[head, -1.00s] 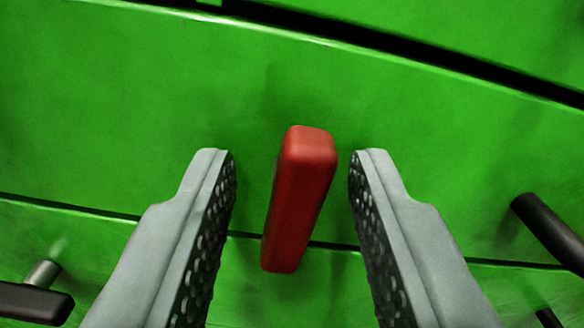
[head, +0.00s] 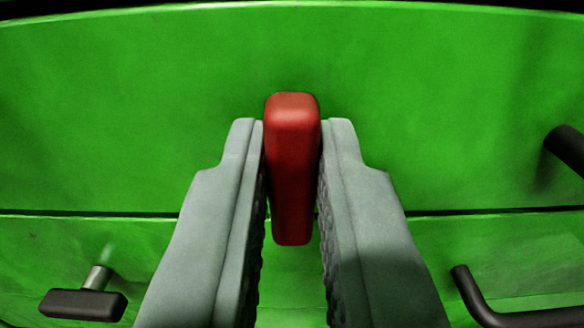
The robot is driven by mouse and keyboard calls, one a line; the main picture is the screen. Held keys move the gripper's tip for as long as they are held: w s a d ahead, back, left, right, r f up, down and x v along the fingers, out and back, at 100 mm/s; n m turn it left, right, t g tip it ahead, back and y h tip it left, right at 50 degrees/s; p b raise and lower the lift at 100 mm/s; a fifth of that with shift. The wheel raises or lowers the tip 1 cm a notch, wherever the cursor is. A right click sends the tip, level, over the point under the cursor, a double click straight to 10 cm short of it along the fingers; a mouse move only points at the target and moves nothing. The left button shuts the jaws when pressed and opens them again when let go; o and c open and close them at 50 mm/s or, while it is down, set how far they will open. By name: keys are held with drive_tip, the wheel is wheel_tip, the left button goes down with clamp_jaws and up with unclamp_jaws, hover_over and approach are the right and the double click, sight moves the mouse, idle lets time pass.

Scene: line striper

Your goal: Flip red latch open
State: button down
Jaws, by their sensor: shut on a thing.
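The red latch (head: 293,170) is a long rounded bar in the middle of the head view, standing nearly upright in the picture across the seam of the green panels. My gripper (head: 292,135) is shut on it, with one grey finger against its left side and one against its right side. The top end of the latch sticks out a little beyond the fingertips. Where the latch joins the panel is hidden.
The green body panel (head: 150,110) fills the background, with a dark seam below the middle. A black T-shaped handle (head: 84,304) is at lower left. A black bent bar (head: 485,305) is at lower right, and another black bar (head: 566,148) is at the right edge.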

drive_tip(key=c, duration=1.4)
unclamp_jaws()
drive_tip(key=shift+c, duration=0.2)
drive_tip(key=s, duration=1.7)
drive_tip(key=shift+s, duration=0.25)
